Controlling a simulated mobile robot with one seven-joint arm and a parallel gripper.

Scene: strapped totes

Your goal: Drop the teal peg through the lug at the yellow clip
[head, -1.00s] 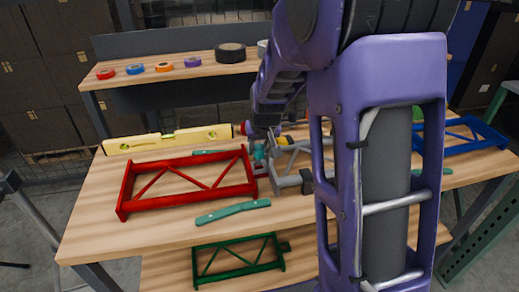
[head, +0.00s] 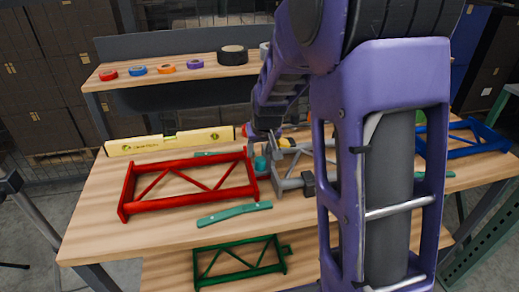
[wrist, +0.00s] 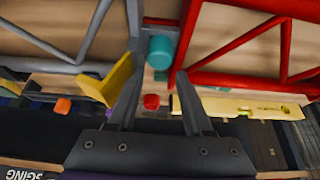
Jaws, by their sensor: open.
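The teal peg (head: 261,163) stands at the joint between the red frame (head: 128,190) and the grey frame (head: 292,184). In the wrist view the peg (wrist: 160,52) shows its rounded teal head, just beyond the fingertips. My gripper (wrist: 158,76) is open and empty, its fingers spread to either side of the peg's line and apart from it. The yellow clip (wrist: 112,80) is beside the left finger, at the grey frame. The lug under the peg is mostly hidden, and how deep the peg sits cannot be told.
A yellow spirit level (head: 165,141) lies behind the red frame. A blue frame (head: 462,151) is at the right, a green frame (head: 240,262) on the lower shelf. Several tape rolls line the back shelf.

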